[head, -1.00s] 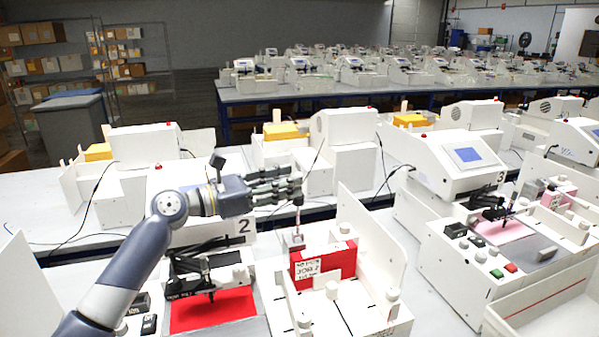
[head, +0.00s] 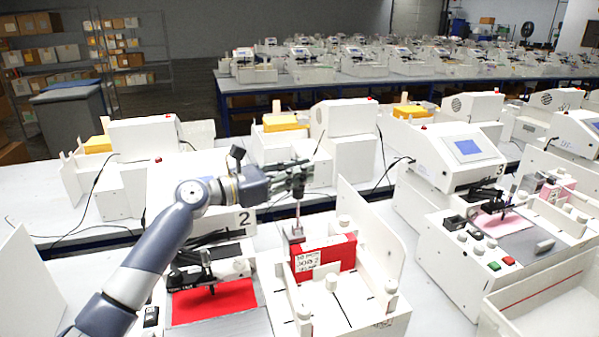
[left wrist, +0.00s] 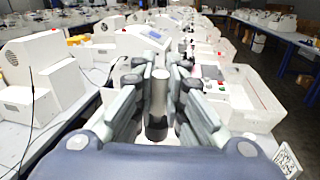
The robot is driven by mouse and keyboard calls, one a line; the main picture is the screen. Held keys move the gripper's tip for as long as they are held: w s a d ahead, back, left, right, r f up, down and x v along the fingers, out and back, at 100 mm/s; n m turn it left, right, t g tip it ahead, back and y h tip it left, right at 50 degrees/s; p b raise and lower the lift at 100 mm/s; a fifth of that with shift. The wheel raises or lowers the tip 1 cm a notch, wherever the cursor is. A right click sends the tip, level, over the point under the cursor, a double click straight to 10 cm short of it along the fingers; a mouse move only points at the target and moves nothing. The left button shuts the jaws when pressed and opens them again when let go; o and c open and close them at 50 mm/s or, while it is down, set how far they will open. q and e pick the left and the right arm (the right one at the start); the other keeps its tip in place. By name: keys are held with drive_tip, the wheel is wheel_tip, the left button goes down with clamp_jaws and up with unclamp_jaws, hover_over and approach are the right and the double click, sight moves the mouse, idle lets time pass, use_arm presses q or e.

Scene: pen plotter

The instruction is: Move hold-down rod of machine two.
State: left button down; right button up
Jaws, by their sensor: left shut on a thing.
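Machine two, marked with a "2" label (head: 243,218), stands in the front row with a red sheet (head: 214,300) on its bed. My left gripper (head: 291,180) is above the white feeder tray (head: 381,322) at its right side. It is shut on the thin grey hold-down rod (head: 298,211), which hangs upright below the fingers. The rod's lower end is by the back left of a red stack (head: 338,256) with a white label. In the left wrist view the rod (left wrist: 158,100) shows between the fingers. My right gripper is not in view.
White side panels (head: 366,225) rise to the right of the tray. Machine three (head: 460,150) stands further right, with a pink sheet on its bed. More machines stand behind my arm, and a back table (head: 400,87) holds many others.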

use_arm(q)
drive_tip(key=shift+s, duration=0.1)
drive_tip(key=s+d+f+m+h+b, duration=0.1)
drive_tip(key=s+d+f+m+b, duration=0.2)
drive_tip(key=s+m, duration=0.4)
drive_tip(key=shift+s+d+f, duration=0.3)
drive_tip(key=shift+s+f, duration=0.05)
drive_tip(key=shift+s, duration=0.2)
idle(0.3)
